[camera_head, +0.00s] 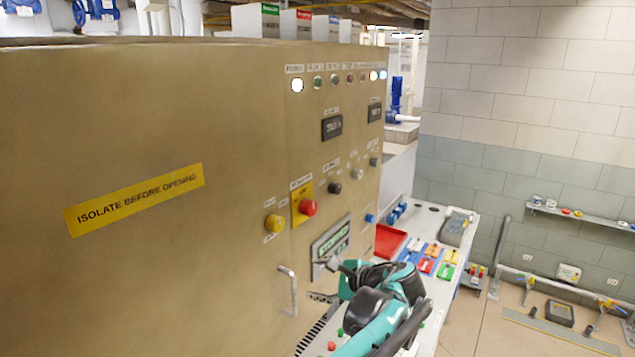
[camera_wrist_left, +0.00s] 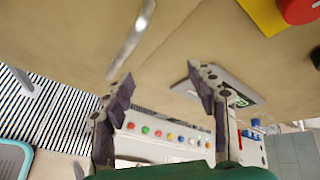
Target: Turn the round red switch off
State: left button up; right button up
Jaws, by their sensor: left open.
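The round red switch (camera_head: 308,207) sits on a yellow plate (camera_head: 299,190) on the front of a beige cabinet (camera_head: 150,150). In the left wrist view the red switch (camera_wrist_left: 300,8) is cut by the top right corner, with part of its yellow plate (camera_wrist_left: 261,14) beside it. My left gripper (camera_head: 335,267) is below and slightly right of the switch, apart from it, near the cabinet face. In the left wrist view my left gripper (camera_wrist_left: 161,80) is open with nothing between its fingers. My right gripper does not show.
A metal door handle (camera_head: 289,290) projects from the cabinet below the switch. A yellow knob (camera_head: 274,222) is just left of the switch, and a black knob (camera_head: 335,188) is to its right. A label display (camera_head: 332,246) sits below. A white bench (camera_head: 428,296) stands right of the cabinet.

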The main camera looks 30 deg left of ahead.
aim_at(313, 210)
pick_arm(q)
jog(key=w+r+m+g+y+p, duration=0.25)
jog(key=w+r+y+p, duration=0.45)
jog(key=r, duration=0.6)
jog(key=shift+t+h, duration=0.45)
jog(key=shift+h, duration=0.05)
jog(key=a, duration=0.1)
jog(key=w+a, duration=0.1)
jog(key=a, duration=0.3)
jog(key=shift+w+a+f, duration=0.2)
jog(key=shift+w, duration=0.2)
jog(key=shift+w+a, duration=0.15)
jog(key=shift+a, duration=0.35)
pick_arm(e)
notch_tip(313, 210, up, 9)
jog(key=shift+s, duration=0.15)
pick_arm(q)
jog(key=shift+c, duration=0.3)
jog(key=c, duration=1.1)
